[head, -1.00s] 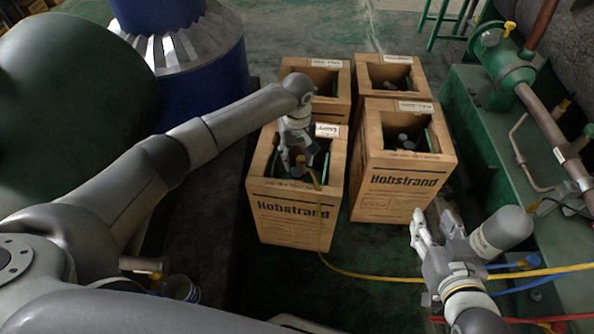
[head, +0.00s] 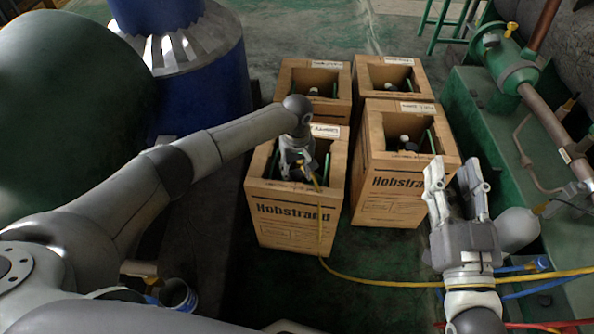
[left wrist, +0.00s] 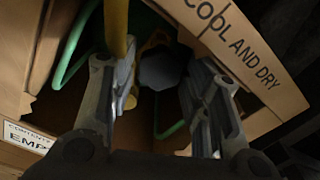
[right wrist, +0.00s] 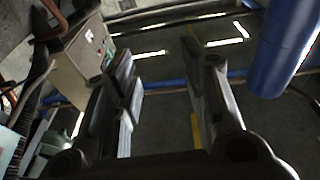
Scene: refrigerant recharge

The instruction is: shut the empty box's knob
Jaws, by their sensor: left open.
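The empty box (head: 290,235) is the front-left open carton, with an "EMPTY" label on its rim. That label (left wrist: 28,138) also shows in the left wrist view. My left gripper (head: 300,176) reaches down into this box. In the left wrist view its open fingers (left wrist: 155,78) stand on either side of a grey-blue faceted knob (left wrist: 160,69), with dark space between. Contact with the knob cannot be made out. A yellow hose (left wrist: 116,25) runs down by the left finger. My right gripper (head: 453,175) is open and empty, right of the boxes.
Several other cartons stand close by: one to the right (head: 395,185), two behind. The yellow hose (head: 375,281) leaves the empty box and crosses the floor to the right. Green pipework (head: 505,65) stands at right, a blue drum (head: 200,75) at left.

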